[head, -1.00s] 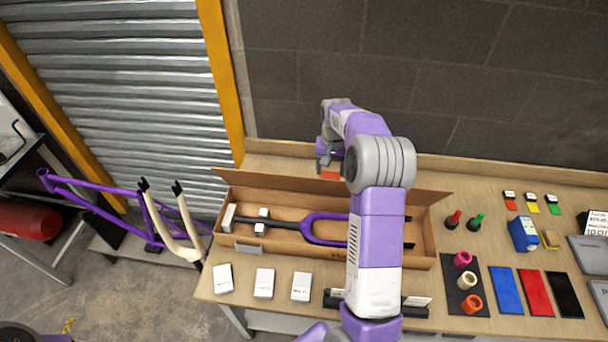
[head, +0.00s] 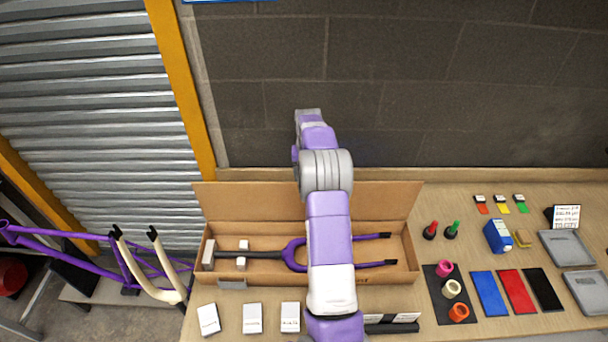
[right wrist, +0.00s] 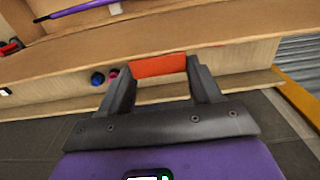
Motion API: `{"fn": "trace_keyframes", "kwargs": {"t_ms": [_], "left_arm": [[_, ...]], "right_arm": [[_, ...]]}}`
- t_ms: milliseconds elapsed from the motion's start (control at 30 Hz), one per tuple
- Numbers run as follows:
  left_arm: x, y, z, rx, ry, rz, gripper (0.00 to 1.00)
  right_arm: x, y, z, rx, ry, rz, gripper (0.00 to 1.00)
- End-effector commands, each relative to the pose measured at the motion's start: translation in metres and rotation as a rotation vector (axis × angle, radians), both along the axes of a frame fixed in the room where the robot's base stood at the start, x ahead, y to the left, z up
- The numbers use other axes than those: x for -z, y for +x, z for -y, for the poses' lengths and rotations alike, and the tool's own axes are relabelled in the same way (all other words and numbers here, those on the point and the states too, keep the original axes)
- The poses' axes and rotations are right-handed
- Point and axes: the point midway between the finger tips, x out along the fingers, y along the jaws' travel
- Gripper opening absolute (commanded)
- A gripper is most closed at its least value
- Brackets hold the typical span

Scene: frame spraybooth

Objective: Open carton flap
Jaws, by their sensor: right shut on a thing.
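The long open cardboard carton (head: 408,262) lies on the bench. Its rear flap (head: 240,203) stands raised along the back side. Inside lies a fork (head: 290,254) with purple legs and a dark stem, partly covered by my right arm. In the right wrist view, my right gripper (right wrist: 160,68) has its fingers on both sides of an orange tab (right wrist: 158,66) at the flap's edge and is shut on it. In the head view my arm hides this gripper and the tab. My left gripper is not in view.
White boxes (head: 252,318) line the bench front. Right of the carton stand a dark mat (head: 437,296) with tape rolls, a red bottle (head: 431,230), a green one (head: 452,229) and a blue box (head: 497,236). A dark block wall (head: 420,90) rises behind the bench.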

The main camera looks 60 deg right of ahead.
Motion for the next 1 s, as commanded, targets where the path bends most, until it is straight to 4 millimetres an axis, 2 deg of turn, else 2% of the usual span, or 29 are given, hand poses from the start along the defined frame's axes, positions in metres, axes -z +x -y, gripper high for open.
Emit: {"fn": "trace_keyframes", "kwargs": {"t_ms": [33, 133, 167, 333, 667, 767, 1000], "left_arm": [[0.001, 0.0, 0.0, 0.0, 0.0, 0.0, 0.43], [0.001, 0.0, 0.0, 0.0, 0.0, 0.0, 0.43], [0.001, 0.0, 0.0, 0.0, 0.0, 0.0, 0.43], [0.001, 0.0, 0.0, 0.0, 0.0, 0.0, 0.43], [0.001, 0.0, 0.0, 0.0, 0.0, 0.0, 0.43], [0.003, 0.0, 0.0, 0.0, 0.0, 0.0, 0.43], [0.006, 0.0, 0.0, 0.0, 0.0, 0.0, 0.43]], "right_arm": [[0.006, -0.001, -0.001, 0.0, 0.005, -0.008, 0.09], [0.006, -0.001, -0.002, -0.001, 0.005, -0.01, 0.09], [0.006, -0.001, -0.002, -0.001, 0.005, -0.01, 0.65], [0.005, -0.001, -0.001, 0.0, 0.005, -0.008, 0.89], [-0.001, 0.0, -0.001, -0.001, 0.002, -0.004, 0.89], [-0.013, 0.0, -0.001, -0.001, 0.0, -0.003, 0.89], [-0.053, 0.0, -0.001, 0.0, 0.001, -0.003, 0.89]]}}
